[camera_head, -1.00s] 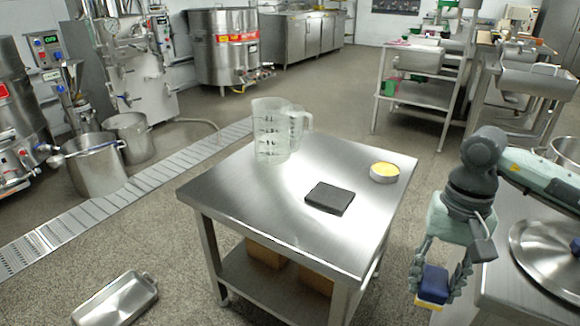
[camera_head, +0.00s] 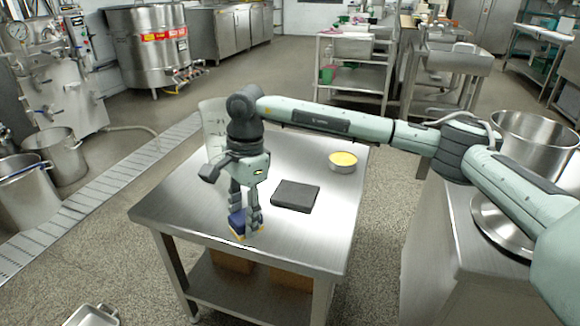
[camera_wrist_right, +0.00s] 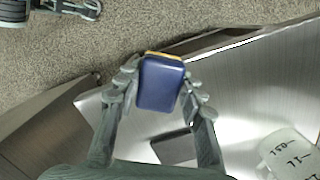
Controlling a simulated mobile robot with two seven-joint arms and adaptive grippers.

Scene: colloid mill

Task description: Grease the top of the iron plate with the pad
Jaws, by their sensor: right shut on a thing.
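The iron plate (camera_head: 296,196) is a dark, flat square lying on the steel table, and part of it shows in the right wrist view (camera_wrist_right: 176,148). The pad (camera_head: 237,221) is a blue block with a yellow underside. My right gripper (camera_head: 245,222) is shut on the pad, left of the plate and nearer the table's front edge. In the right wrist view the pad (camera_wrist_right: 160,84) sits between the two fingers. The pad is apart from the plate; I cannot tell its exact height above the table. My left gripper is not seen.
An open tin with yellow contents (camera_head: 343,161) stands on the steel table (camera_head: 180,200) behind and right of the plate. A clear measuring jug (camera_head: 212,125) stands at the back left, partly hidden by my right arm. A counter with pots is at the right.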

